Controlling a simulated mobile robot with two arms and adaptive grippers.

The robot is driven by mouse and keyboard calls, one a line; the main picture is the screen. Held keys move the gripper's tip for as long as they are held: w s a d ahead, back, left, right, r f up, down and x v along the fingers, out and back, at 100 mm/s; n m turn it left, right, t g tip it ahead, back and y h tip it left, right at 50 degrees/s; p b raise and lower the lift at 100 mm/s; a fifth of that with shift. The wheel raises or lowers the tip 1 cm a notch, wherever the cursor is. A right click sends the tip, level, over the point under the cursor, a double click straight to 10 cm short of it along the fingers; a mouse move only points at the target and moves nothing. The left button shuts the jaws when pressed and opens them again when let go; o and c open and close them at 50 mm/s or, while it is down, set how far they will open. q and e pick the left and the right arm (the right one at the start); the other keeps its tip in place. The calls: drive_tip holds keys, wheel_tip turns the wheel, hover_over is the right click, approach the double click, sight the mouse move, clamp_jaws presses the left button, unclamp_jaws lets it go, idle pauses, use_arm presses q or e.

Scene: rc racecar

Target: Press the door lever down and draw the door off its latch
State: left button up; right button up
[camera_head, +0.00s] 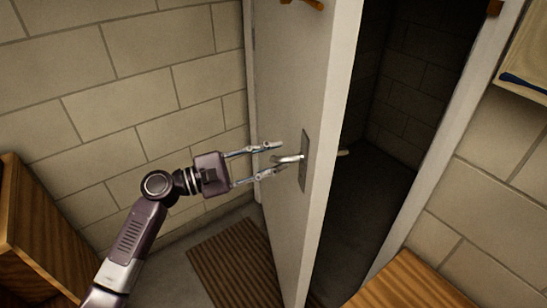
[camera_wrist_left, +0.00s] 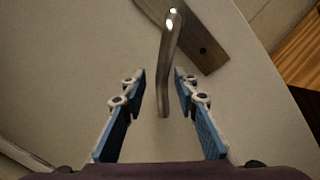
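The door (camera_head: 290,80) stands ajar, swung inward toward my side, with a dark gap to its right. Its metal lever (camera_head: 288,158) sticks out to the left from a plate (camera_head: 304,160) near the door's free edge. My left gripper (camera_head: 272,159) is open, with one finger above and one below the lever in the head view. In the left wrist view the lever (camera_wrist_left: 170,70) lies between the two open fingers (camera_wrist_left: 160,85), with visible room on both sides. The far-side lever (camera_head: 343,153) shows past the door edge. My right gripper is not in view.
A brown striped mat (camera_head: 235,262) lies on the floor below the door. Wooden furniture stands at the left (camera_head: 35,240) and at the lower right (camera_head: 410,283). A block wall (camera_head: 130,90) is behind my left arm. The doorway (camera_head: 380,180) is dark and looks clear.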

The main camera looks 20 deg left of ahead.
use_arm(q)
drive_tip(key=shift+f, duration=0.1)
drive_tip(key=v, duration=1.2)
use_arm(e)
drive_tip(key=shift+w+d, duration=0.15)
